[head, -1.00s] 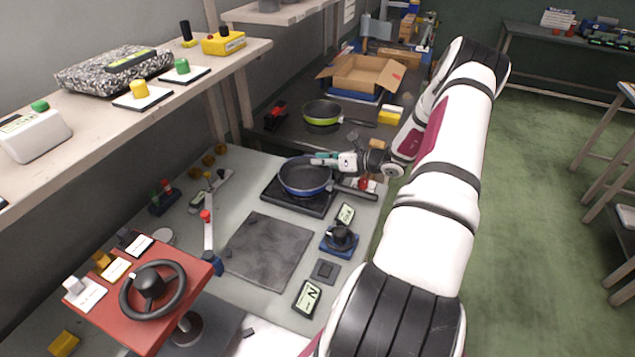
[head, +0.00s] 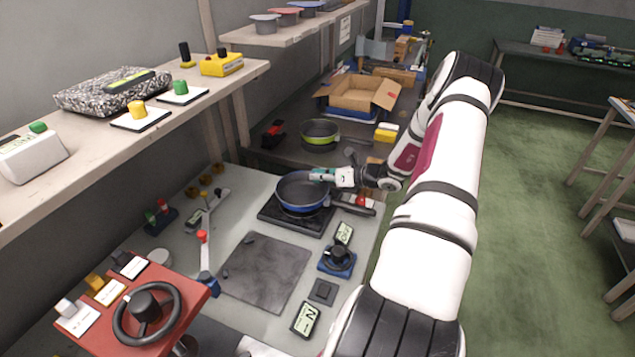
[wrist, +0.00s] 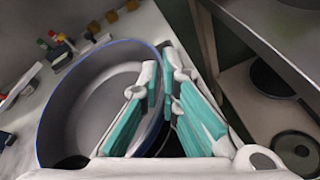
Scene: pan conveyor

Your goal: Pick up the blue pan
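The blue pan (head: 302,190) sits on a black burner plate (head: 285,222) on the light worktop, its dark handle (head: 357,209) pointing right. My gripper (head: 322,175) reaches in from the right to the pan's far right rim. In the wrist view the pan (wrist: 85,95) fills the left, with its blue rim running between the two teal-padded fingers of my gripper (wrist: 162,85). One finger is inside the pan and the other outside. The fingers are close together and look shut on the rim; the exact contact is partly hidden.
A green pan (head: 319,133) stands behind, near an open cardboard box (head: 360,92). A blue-based knob (head: 338,257) and displays lie in front of the burner. A red panel with a steering wheel (head: 146,310) is at lower left. A shelf (head: 232,85) overhangs the left.

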